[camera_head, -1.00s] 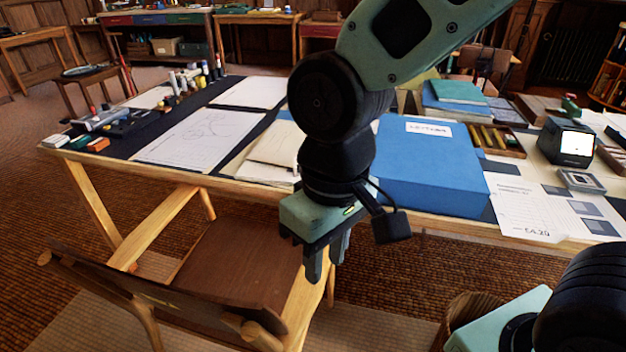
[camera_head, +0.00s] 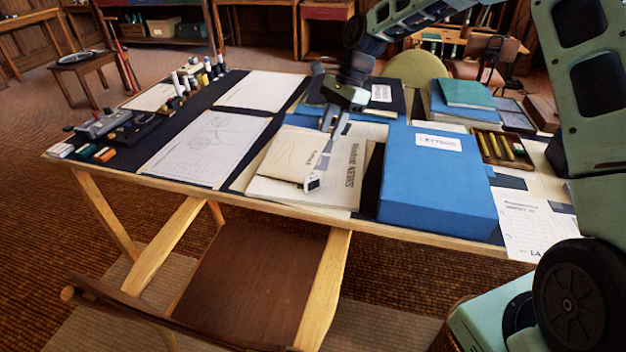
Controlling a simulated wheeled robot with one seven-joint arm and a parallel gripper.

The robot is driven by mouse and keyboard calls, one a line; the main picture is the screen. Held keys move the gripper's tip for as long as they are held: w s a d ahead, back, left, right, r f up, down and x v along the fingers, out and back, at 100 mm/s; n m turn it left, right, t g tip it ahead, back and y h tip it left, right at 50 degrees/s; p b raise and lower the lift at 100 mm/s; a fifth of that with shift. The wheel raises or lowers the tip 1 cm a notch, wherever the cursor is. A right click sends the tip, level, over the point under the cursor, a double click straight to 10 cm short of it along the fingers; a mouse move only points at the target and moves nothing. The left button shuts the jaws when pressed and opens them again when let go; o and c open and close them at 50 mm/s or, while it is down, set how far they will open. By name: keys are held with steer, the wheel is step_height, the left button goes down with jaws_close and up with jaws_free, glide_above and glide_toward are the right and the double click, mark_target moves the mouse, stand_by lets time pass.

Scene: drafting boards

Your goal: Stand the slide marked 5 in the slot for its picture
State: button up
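My gripper (camera_head: 332,128) hangs over the papers left of the blue box, fingers pointing down. Its fingers are small here, and I cannot tell whether they are open or shut. A small white-framed piece with a dark centre (camera_head: 313,183) shows just below the fingers, over a cream envelope. It looks like a slide, but I cannot read a number on it or tell whether it is held or lying. A pale narrow strip (camera_head: 323,163) runs between it and the fingers. No slot is clearly visible. My arm hides part of the table's right side.
A large blue box (camera_head: 437,185) stands right of the gripper. A tray with yellow items (camera_head: 502,148) and a printed sheet (camera_head: 537,222) lie further right. Pens and bottles (camera_head: 190,82) crowd the back left. A wooden chair (camera_head: 250,285) stands at the front edge.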

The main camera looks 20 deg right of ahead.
mark_target(313, 175)
steer(key=p+x, duration=0.1)
steer(key=x, duration=1.3)
steer(key=shift+s+a+r, duration=0.1)
steer(key=shift+s, duration=0.05)
jaws_close()
